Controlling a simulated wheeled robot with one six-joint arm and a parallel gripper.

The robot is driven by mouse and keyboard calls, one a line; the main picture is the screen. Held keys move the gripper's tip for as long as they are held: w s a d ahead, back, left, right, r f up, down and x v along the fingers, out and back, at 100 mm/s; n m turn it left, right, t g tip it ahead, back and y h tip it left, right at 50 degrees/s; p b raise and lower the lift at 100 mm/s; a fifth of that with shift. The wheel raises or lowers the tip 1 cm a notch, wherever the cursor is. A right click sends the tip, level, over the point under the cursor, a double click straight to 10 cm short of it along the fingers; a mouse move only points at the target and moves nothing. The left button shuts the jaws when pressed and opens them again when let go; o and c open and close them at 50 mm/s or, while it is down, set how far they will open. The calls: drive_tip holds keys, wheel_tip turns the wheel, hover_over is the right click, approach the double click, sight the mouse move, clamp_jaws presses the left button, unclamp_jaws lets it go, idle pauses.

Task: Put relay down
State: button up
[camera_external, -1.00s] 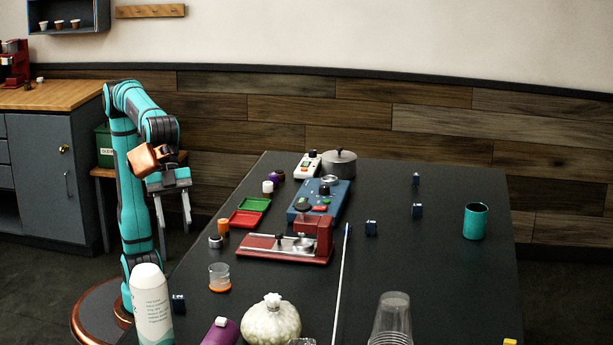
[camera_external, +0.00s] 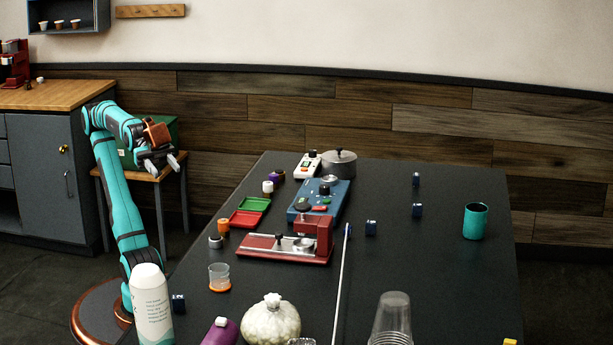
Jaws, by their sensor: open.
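My gripper (camera_external: 166,168) is open and nothing shows between its fingers. It is raised at the left, beyond the left edge of the dark table, in front of a wooden side table with a green box.
The dark table (camera_external: 440,280) carries a red machine (camera_external: 285,248), a blue unit (camera_external: 318,201), red and green trays, a pot (camera_external: 339,162), a teal cup (camera_external: 475,221), clear cups (camera_external: 391,320) and a long thin rod. A white bottle (camera_external: 150,305) stands near my base. The right middle is mostly clear.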

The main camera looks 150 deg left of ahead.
drive_tip(key=s, duration=0.2)
drive_tip(key=s+f+t, duration=0.1)
drive_tip(key=shift+a, duration=0.25)
drive_tip(key=shift+r, duration=0.1)
drive_tip(key=shift+c, duration=0.3)
